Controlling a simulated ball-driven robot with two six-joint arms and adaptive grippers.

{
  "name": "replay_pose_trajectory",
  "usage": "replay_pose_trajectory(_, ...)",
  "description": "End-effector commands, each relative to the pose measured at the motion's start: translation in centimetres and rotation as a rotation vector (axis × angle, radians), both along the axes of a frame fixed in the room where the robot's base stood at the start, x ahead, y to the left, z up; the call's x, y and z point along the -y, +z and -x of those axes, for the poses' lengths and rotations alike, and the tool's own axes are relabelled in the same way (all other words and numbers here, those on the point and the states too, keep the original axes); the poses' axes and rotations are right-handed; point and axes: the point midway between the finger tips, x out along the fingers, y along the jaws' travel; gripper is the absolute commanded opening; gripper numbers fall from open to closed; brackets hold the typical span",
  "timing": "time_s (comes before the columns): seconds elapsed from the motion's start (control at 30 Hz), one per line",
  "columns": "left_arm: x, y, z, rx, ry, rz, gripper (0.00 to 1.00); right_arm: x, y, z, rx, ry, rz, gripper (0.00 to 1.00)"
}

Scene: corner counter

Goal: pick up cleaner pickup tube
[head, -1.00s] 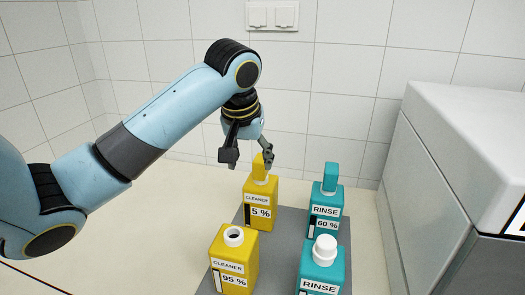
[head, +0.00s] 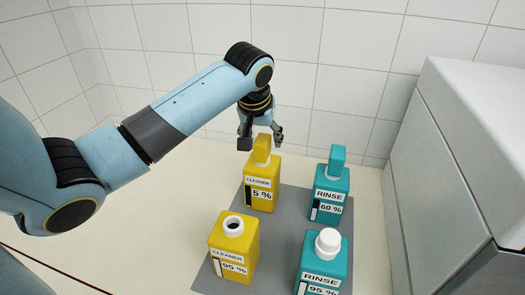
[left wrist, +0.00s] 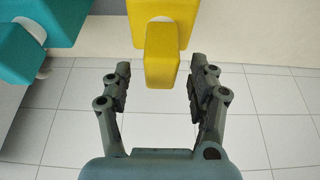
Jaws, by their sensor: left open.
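The cleaner pickup tube has a yellow head (head: 262,150) that stands upright in the neck of the yellow cleaner bottle marked 5 % (head: 261,185). My left gripper (head: 262,140) is open at the head of this tube, behind and around its top in the head view. In the left wrist view the yellow tube head (left wrist: 162,55) lies between the lines of the two open fingers (left wrist: 157,78), with gaps on both sides. The part of the tube inside the bottle is hidden. My right gripper is not in view.
A second cleaner bottle marked 95 % (head: 233,250) stands open in front. The teal rinse bottle marked 60 % (head: 331,190) has a teal head, and another rinse bottle (head: 324,265) has a white cap. All stand on a grey mat (head: 290,205). A grey-white machine (head: 440,180) is at right.

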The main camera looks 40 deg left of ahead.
Motion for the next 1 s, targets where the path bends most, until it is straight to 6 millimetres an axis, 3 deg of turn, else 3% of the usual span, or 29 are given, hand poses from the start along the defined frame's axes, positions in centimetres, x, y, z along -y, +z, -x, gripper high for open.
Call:
replay_pose_trajectory(0.13,-0.30,-1.22,-0.48,0.000,-0.001,0.000,0.60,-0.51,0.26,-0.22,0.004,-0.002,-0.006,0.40)
replay_pose_trajectory(0.37,-0.34,-1.35,-0.53,0.002,-0.001,-0.001,0.58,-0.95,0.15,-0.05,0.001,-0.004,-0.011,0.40)
replay_pose_trajectory(0.8,-0.36,-1.32,-0.51,0.000,-0.001,-0.002,0.01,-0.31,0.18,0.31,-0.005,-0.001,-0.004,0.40)
replay_pose_trajectory(1.0,-0.37,-1.30,-0.52,0.001,-0.001,-0.002,0.01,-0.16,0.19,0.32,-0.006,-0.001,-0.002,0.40)
